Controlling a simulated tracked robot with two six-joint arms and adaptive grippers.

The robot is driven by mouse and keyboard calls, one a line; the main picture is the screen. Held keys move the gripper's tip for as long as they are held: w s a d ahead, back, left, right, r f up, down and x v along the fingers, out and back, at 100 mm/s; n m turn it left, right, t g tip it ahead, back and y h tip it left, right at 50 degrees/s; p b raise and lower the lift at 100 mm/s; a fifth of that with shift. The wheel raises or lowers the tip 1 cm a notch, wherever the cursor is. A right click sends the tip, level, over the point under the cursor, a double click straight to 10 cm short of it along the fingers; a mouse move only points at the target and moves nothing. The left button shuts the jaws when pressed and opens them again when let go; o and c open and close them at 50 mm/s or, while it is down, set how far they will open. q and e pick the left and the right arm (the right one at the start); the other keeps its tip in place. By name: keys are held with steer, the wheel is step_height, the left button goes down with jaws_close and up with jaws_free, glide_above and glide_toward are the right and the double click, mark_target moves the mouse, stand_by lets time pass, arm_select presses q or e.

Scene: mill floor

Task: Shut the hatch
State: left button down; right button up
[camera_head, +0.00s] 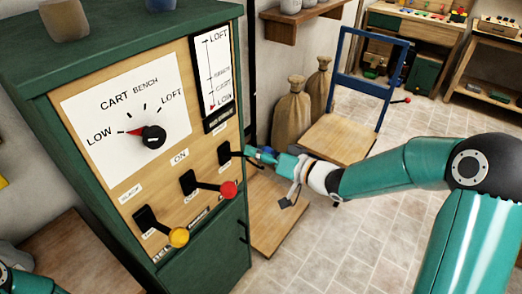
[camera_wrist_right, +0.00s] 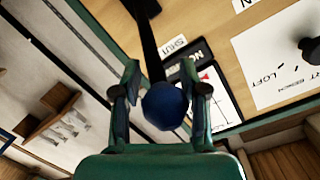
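The green cabinet (camera_head: 225,245) has a wooden front panel with a row of levers. The lever at the panel's right end has a dark arm (camera_wrist_right: 148,45) and a blue ball knob (camera_wrist_right: 165,106). A small label reading SHUT (camera_wrist_right: 174,45) is beside its slot. My right gripper (camera_head: 262,155) is at this knob; in the wrist view its fingers (camera_wrist_right: 164,95) flank the ball closely and appear closed on it. The red-knobbed lever (camera_head: 228,189) and yellow-knobbed lever (camera_head: 179,237) stand to the left. My left gripper is out of view. I cannot identify the hatch itself.
A dial (camera_head: 153,138) points toward LOW. A vertical gauge (camera_head: 212,75) has its red mark near LOW. A blue-framed cart (camera_head: 340,138) and sacks (camera_head: 291,115) stand behind my right forearm. Benches (camera_head: 420,30) are at the back. Tiled floor is free at lower right.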

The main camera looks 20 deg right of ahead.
steer(key=shift+f, duration=0.1)
steer(key=shift+s+d, duration=0.3)
steer(key=shift+s, duration=0.1)
steer(key=v, duration=1.1)
